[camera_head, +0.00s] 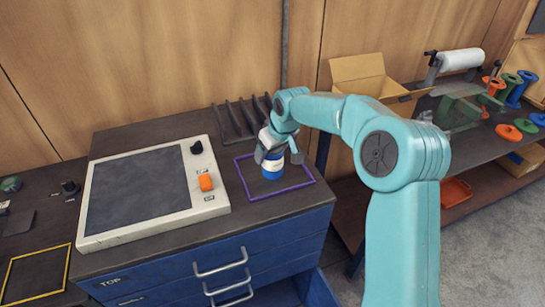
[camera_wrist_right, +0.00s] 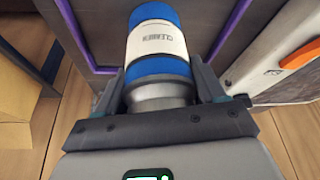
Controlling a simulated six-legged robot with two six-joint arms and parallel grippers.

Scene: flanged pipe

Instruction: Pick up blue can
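The blue can (camera_head: 272,168) has a white label band. It stands upright inside a purple outlined square (camera_head: 308,183) on the dark bench top. In the right wrist view the can (camera_wrist_right: 158,45) shows its label and silver end between the fingers. My right gripper (camera_head: 280,157) comes down from above with one finger on each side of the can's upper part. In the wrist view the right gripper (camera_wrist_right: 160,88) looks open, with its fingers close beside the can; contact is unclear. My left gripper is not in view.
A white-framed panel (camera_head: 140,190) with an orange switch (camera_head: 205,182) lies left of the can. A dark slotted rack (camera_head: 243,118) stands behind it. A cardboard box (camera_head: 365,80) and a shelf with spools (camera_head: 512,90) are to the right. Blue drawers (camera_head: 180,265) are below.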

